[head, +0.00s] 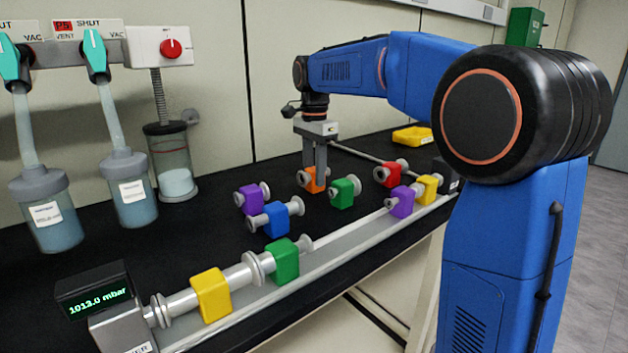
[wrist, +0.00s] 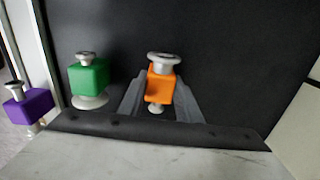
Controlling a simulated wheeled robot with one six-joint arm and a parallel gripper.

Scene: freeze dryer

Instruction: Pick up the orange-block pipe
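The orange-block pipe (head: 312,186) is an orange cube with grey flanged ends, among the loose pipes on the black bench. My gripper (head: 314,180) points down at it, one finger on each side of the orange block. In the wrist view the orange block (wrist: 159,88) sits between the two grey fingers (wrist: 161,98), its flanges showing above and below. The fingers are very close to its sides, but I cannot tell whether they touch or grip it. I cannot see a clear gap between the pipe and the bench.
A green-block pipe (head: 343,192) lies close to the right. Purple (head: 251,198), blue (head: 276,218) and red (head: 387,173) ones lie around. A rail (head: 330,262) along the front edge carries several pipes. Glass flasks (head: 130,190) hang left.

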